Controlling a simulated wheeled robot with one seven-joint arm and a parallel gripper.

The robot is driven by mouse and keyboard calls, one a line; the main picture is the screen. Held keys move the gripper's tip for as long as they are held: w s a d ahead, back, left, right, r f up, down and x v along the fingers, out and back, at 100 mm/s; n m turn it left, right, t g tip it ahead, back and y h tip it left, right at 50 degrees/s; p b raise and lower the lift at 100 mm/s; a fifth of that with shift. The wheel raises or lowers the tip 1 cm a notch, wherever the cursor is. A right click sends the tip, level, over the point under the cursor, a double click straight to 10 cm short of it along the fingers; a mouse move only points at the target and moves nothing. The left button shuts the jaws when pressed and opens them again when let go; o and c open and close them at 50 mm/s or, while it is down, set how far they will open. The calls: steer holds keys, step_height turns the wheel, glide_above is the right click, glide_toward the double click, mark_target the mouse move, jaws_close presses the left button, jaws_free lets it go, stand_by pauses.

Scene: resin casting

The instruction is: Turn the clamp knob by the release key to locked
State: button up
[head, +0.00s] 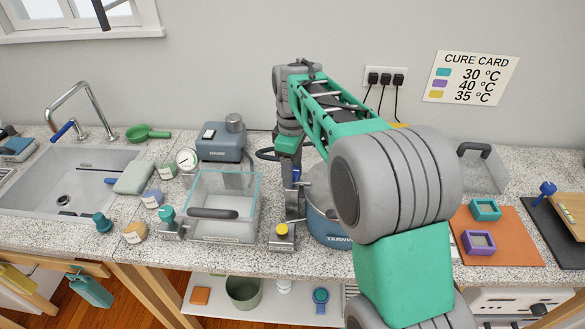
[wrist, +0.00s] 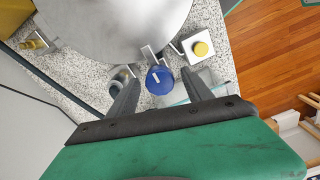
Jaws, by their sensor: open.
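The blue clamp knob (wrist: 159,80) with a small white mark sits by the pot's rim in the wrist view, near the yellow-topped release key (wrist: 201,49). A bit of blue, probably this knob, shows beside my gripper in the head view (head: 296,176). My gripper (wrist: 161,76) is open, with one finger on each side of the knob; I cannot tell whether they touch it. The release key also shows in the head view (head: 282,230), in front of my gripper. The pot (head: 325,232) is partly hidden by my arm; its grey lid (wrist: 110,22) shows in the wrist view.
A clear box (head: 222,222) with a dark handle stands left of the pot. A blue-grey pump (head: 222,141) and a gauge (head: 187,159) stand behind it. An orange mat (head: 491,246) with small molds lies at right. A brass-coloured fitting (wrist: 35,43) is on the pot's far side.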

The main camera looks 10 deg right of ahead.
step_height(320, 180, up, 8)
steer(key=shift+f+b, duration=0.1)
steer(key=shift+b, duration=0.35)
